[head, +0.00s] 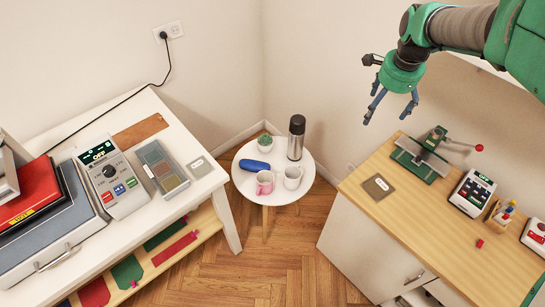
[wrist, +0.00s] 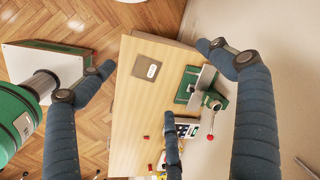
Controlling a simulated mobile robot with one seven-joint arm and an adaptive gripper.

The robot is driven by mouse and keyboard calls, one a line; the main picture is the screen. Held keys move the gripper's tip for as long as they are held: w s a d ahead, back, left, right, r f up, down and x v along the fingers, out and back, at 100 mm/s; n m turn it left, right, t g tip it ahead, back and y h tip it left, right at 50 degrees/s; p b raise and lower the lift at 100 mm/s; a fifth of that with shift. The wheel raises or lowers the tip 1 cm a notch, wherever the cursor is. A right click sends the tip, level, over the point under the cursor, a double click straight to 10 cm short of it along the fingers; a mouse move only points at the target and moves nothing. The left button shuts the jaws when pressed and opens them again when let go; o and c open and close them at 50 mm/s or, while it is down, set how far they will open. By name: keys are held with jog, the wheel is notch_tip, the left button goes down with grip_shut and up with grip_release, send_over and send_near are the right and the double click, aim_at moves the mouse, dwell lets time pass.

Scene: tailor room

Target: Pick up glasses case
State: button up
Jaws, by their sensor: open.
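The glasses case (head: 253,165) is a blue, rounded, elongated case. In the head view it lies on the small round white table (head: 272,194) in the corner, behind a pink mug and left of the flask. My gripper (head: 390,108) is open and empty, high at the upper right of the head view and well apart from the case. In the wrist view the fingers of my gripper (wrist: 150,85) are spread above the wooden workbench. The case does not show in the wrist view.
Close to the case stand a potted plant (head: 265,142), a steel flask (head: 296,138), a pink mug (head: 265,183) and a white mug (head: 292,177). A white desk (head: 190,148) is on the left. The wooden workbench (head: 425,212) is on the right, with a green clamp (head: 427,155).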

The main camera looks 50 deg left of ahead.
jog(key=s+a+f+m, duration=0.1)
jog(key=a+f, duration=0.7)
jog(key=a, duration=0.4)
jog(key=m+g+h+p, duration=0.1)
jog(key=m+g+p, duration=0.1)
jog(key=m+p, duration=0.1)
send_over(254, 165)
notch_tip(254, 165, down, 29)
jog(key=shift+d, duration=0.15)
jog(key=shift+f, duration=0.1)
jog(key=shift+f+b, duration=0.8)
jog(key=shift+f, duration=3.45)
